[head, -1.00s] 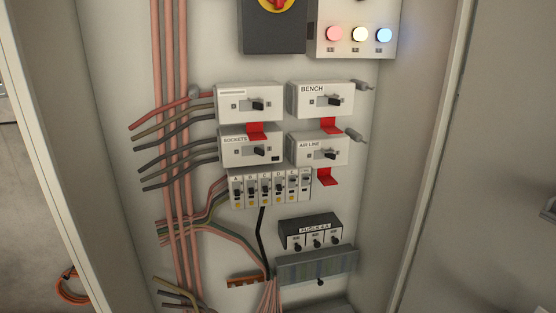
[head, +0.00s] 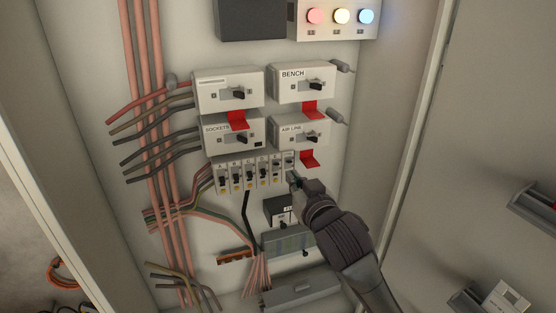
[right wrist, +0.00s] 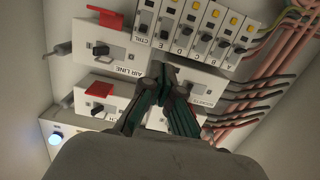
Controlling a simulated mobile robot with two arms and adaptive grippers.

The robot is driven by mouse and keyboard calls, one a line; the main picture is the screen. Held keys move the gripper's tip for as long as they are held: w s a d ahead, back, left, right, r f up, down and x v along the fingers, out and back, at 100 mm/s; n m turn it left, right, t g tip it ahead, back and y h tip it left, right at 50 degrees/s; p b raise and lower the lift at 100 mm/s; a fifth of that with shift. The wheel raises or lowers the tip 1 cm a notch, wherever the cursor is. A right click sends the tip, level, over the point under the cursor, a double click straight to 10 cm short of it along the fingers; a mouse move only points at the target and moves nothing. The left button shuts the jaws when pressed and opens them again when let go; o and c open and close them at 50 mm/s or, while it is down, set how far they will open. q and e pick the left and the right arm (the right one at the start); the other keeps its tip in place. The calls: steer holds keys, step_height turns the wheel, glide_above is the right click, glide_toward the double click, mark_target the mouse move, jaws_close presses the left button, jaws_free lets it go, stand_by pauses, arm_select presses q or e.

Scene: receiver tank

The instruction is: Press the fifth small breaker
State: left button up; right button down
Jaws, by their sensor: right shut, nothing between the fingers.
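A row of small breakers (head: 249,172) sits below the SOCKETS and AIR LINE switches, lettered A to E, with a CTRL unit at the right end. The fifth one, E (head: 277,171), has a dark lever. In the right wrist view the row is upside down, with breaker E (right wrist: 166,22) beside CTRL (right wrist: 143,20). My right gripper (head: 293,178) is shut and empty, in front of the row's right end and partly covering CTRL. In the right wrist view its tips (right wrist: 172,72) show below the E and D labels; contact cannot be told. My left gripper is not in view.
The SOCKETS switch (head: 222,134) and AIR LINE switch (head: 290,134) sit just above the row, with red tabs (head: 309,158) sticking out. Cables (head: 185,210) run on the left.

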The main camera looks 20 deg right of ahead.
mark_target(275, 157)
steer(key=w+p, duration=0.1)
steer(key=w, duration=0.2)
steer(key=w+p, duration=0.1)
steer(key=w, duration=0.2)
steer(key=w+p, duration=0.1)
steer(key=w, duration=0.2)
steer(key=shift+a+f+p, duration=0.15)
steer(key=shift+f+p, duration=0.15)
steer(key=shift+f, duration=0.1)
steer(key=shift+w+f, duration=0.15)
steer(key=shift+w, duration=0.3)
